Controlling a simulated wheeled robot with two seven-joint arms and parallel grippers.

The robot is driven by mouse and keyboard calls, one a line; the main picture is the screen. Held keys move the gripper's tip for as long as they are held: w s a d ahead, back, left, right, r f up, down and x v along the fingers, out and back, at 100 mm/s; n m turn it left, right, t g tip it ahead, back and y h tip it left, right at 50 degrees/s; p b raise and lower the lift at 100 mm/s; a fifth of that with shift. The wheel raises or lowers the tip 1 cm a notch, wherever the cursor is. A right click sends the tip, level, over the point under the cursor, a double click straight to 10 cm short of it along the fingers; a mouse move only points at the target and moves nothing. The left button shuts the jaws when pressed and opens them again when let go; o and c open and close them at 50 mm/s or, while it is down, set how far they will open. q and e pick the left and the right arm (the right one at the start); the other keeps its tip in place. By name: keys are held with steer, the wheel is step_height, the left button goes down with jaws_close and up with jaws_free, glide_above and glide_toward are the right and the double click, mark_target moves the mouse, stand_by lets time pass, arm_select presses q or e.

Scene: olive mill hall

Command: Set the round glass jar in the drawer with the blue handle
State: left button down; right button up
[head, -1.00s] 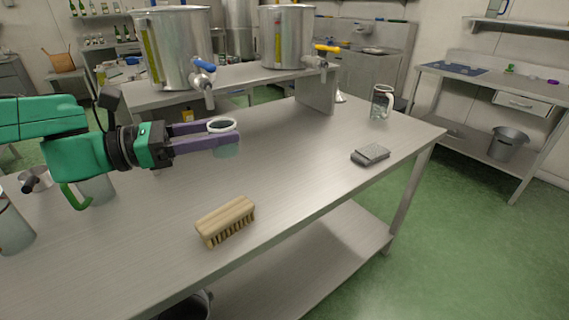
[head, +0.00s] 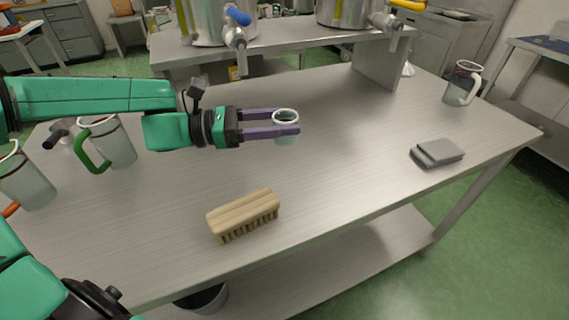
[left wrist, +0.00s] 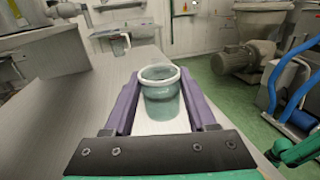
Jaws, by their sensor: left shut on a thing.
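The round glass jar (head: 286,125) is clear greenish glass with a white rim. My left gripper (head: 285,124) is shut on it, with a purple finger on each side, and holds it upright above the metal table. In the left wrist view the jar (left wrist: 160,95) sits between the fingers of my left gripper (left wrist: 163,102); its mouth is uncovered and it looks empty. I make out no drawer with a blue handle in either view. My right gripper is not in view.
The metal table (head: 340,170) carries a wooden brush (head: 243,214), a grey sponge (head: 437,152), a glass jug with a white handle (head: 463,85) and a green-handled jug (head: 110,142). Steel vats with taps stand on a raised shelf (head: 290,45) behind. The table's middle is clear.

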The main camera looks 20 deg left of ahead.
arm_select(q)
step_height(320, 180, down, 11)
steer(key=shift+s+r+b, duration=0.1)
steer(key=shift+r+b, duration=0.1)
steer(key=shift+b, duration=1.05)
steer(key=shift+f, duration=0.1)
steer(key=shift+c, duration=1)
jaws_free()
